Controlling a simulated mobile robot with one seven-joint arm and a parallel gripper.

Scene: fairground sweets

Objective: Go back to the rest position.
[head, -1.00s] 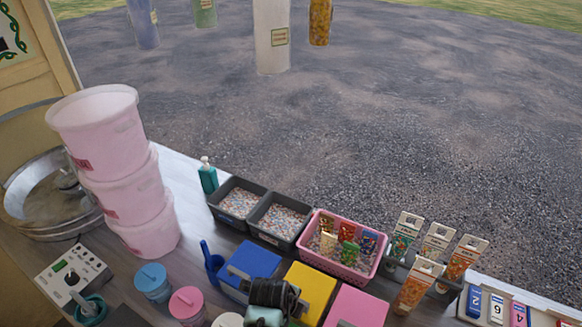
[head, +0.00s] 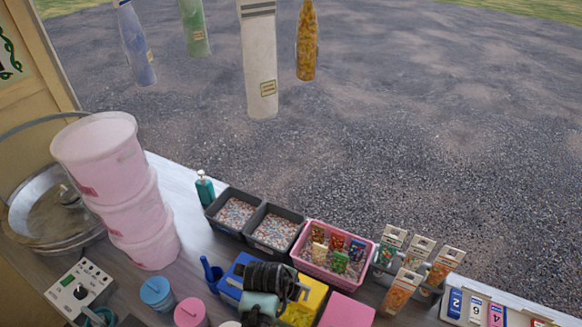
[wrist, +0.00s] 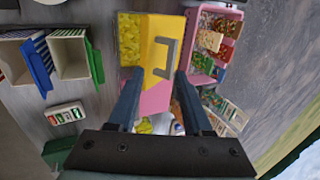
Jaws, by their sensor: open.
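My gripper (wrist: 158,78) is open in the wrist view, with its two dark blue-grey fingers apart and nothing between the tips. The fingers are over a yellow lid (wrist: 161,32) with a grey handle and a pink lid (wrist: 155,98). Yellow sweets (wrist: 129,40) show beside the yellow lid. In the head view, my dark ribbed arm part stands in front of the yellow box (head: 312,294) at the bottom centre. The gripper's fingers cannot be made out there.
A pink basket (head: 313,270) of packets and grey trays (head: 247,236) stand behind the boxes. A stack of pink tubs (head: 118,190) rises at left. Packets on a rack (head: 402,290) stand at right. Tubes hang above (head: 259,60). Open ground lies beyond the counter.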

